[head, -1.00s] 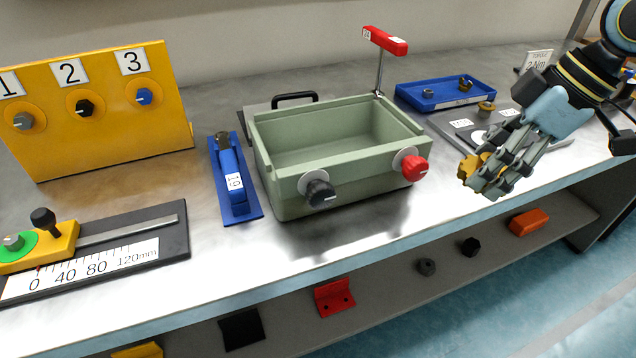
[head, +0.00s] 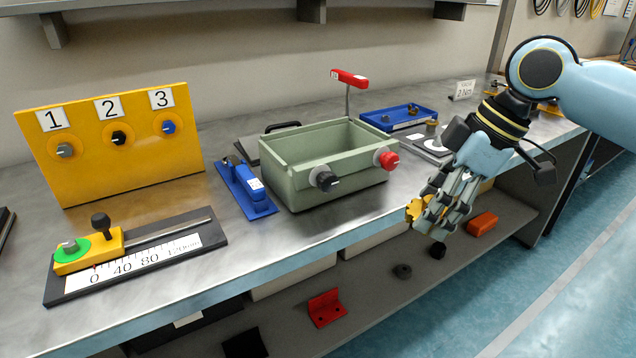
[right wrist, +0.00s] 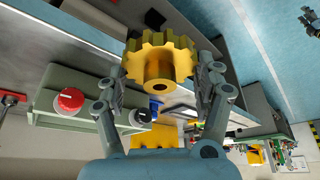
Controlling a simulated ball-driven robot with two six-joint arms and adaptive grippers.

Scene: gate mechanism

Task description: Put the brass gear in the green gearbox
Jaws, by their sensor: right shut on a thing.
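The brass gear (right wrist: 160,62) is held between the fingers of my right gripper (right wrist: 162,85), with its hub and bore facing the right wrist camera. In the head view the gear (head: 416,209) shows partly behind my right gripper (head: 430,213), in front of the bench's front edge and right of the gearbox. The green gearbox (head: 288,184) stands on the bench with its top open and its visible inside empty. It has a black knob (head: 325,181) and a red knob (head: 386,159) on its front. My left gripper is not in view.
A blue tray (head: 397,121) with small parts lies behind the gearbox, near a red-topped post (head: 349,78). A blue clamp-like tool (head: 245,188) lies to its left. The yellow panel (head: 108,145) and slide gauge (head: 140,250) are further left.

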